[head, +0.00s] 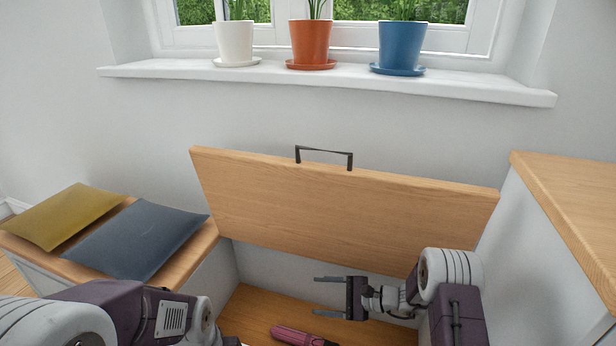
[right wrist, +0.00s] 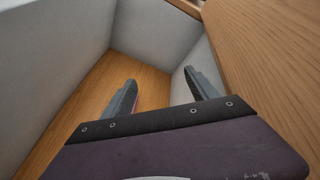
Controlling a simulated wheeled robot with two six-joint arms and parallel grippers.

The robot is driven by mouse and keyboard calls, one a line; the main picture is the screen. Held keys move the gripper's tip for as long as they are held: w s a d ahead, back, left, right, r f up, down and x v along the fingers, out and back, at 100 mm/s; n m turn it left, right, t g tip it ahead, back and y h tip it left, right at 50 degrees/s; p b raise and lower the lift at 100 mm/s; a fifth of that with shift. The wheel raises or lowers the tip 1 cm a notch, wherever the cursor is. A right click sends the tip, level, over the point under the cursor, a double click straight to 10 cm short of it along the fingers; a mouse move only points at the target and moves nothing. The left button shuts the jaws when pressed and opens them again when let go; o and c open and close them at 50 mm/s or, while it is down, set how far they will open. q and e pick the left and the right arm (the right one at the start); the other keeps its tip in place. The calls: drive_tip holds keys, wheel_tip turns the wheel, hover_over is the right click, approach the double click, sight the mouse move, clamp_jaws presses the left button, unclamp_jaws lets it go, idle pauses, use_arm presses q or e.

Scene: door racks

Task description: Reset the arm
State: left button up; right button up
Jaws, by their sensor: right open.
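My right gripper (head: 317,295) is open and empty. It reaches in from the right over the open storage bench, below the raised wooden lid (head: 340,205). In the right wrist view its two fingers (right wrist: 160,77) stand apart above the wooden floor of the box (right wrist: 90,105). A dark pink, handle-shaped object (head: 300,335) lies on the box floor below the gripper, partly cut off by the picture edge. Part of my left arm shows at the lower left; its gripper is out of view.
The lid has a dark handle (head: 324,153) and leans near the wall. Yellow (head: 66,214) and blue-grey (head: 138,238) cushions lie on the left bench. A wood-topped cabinet (head: 575,190) stands at right. White (head: 235,42), orange (head: 310,42) and blue (head: 401,45) pots stand on the sill.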

drive_tip(key=s+a+r+n+g+h+p, duration=0.2)
drive_tip(key=s+r+n+g+h+p, duration=0.4)
drive_tip(key=s+r, duration=0.8)
drive_tip(key=s+d+n+t+h, duration=0.1)
drive_tip(key=s+d+n+h, duration=0.55)
drive_tip(key=s+d, duration=0.6)
use_arm(q)
wheel_tip(320, 180, up, 46)
drive_tip(key=p, duration=3.7)
drive_tip(key=shift+f+p, duration=0.25)
drive_tip(key=shift+p, duration=0.1)
use_arm(e)
drive_tip(key=w+d+r, duration=0.1)
drive_tip(key=r, duration=1.7)
drive_tip(key=w+d+r+n+t, duration=0.1)
drive_tip(key=w+r, duration=0.1)
drive_tip(key=r, duration=1.7)
drive_tip(key=shift+w+d, duration=0.25)
drive_tip(key=shift+d, duration=0.1)
use_arm(q)
drive_tip(key=shift+f, duration=0.1)
use_arm(e)
drive_tip(key=shift+c, duration=0.2)
